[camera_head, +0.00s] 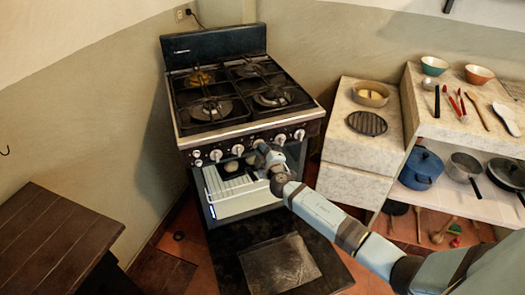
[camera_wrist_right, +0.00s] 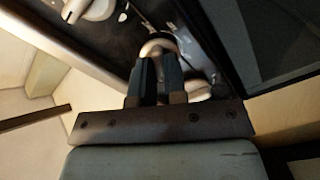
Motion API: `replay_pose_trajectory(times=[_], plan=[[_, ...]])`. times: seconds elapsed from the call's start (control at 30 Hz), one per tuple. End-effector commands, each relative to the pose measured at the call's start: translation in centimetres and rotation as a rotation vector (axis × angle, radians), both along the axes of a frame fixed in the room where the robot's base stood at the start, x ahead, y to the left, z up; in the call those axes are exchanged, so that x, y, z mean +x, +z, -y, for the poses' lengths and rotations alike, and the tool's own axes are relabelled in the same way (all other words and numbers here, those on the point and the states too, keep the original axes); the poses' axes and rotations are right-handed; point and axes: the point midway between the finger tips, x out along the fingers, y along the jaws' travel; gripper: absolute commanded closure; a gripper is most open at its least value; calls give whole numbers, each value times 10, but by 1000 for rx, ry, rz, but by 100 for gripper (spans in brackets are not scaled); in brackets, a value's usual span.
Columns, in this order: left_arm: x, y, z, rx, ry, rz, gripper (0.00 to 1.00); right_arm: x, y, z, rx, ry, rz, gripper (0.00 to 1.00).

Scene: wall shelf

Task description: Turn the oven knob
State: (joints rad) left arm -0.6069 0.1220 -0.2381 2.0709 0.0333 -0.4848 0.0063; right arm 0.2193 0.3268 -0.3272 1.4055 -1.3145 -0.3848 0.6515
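The stove (camera_head: 245,110) stands against the wall with a row of white knobs along its front panel, such as one left of my arm (camera_head: 238,150) and one right of it (camera_head: 280,139). My right gripper (camera_head: 264,154) is at the middle of this row and hides part of it. In the right wrist view, its two dark fingers (camera_wrist_right: 160,70) are close together on an oven knob (camera_wrist_right: 157,47), which shows just past the fingertips. Another knob (camera_wrist_right: 78,10) is at the upper left there. My left gripper is not in view.
The oven door (camera_head: 280,265) hangs open below the panel, with a rack (camera_head: 232,188) inside. A dark wooden table (camera_head: 55,235) is at the left. A counter and shelf with bowls, pots and utensils (camera_head: 455,105) are at the right.

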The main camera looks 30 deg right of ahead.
Motion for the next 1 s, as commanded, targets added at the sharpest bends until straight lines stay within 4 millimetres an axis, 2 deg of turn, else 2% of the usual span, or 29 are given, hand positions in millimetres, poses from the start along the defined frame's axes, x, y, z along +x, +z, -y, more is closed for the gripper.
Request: replay_pose_trajectory(times=[0.47,0.67,1.0], plan=[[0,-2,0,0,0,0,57,0,-1,0,-48,0,-6,100],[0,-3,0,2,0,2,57,0,-1,0,-167,0,-22,100],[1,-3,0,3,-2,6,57,0,0,0,-476,1,-63,100]])
